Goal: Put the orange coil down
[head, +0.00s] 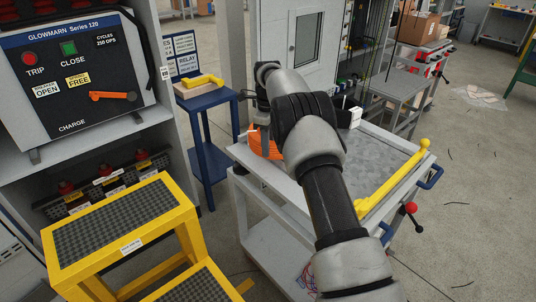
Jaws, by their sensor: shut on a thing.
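The orange coil (262,146) shows at the left end of the grey cart top (378,150), partly hidden behind my arm. My gripper (264,136) is at the far end of my arm, pointing down at the coil and shut on it. The fingertips are mostly hidden by the arm and the coil. I cannot tell whether the coil touches the cart top or hangs just above it.
A yellow handle bar (393,182) lies along the cart's right side. A white object (354,117) stands at the cart's back. A blue stand (208,103) with a yellow tool is left of the cart. Yellow steps (125,222) stand front left. The cart's middle right is clear.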

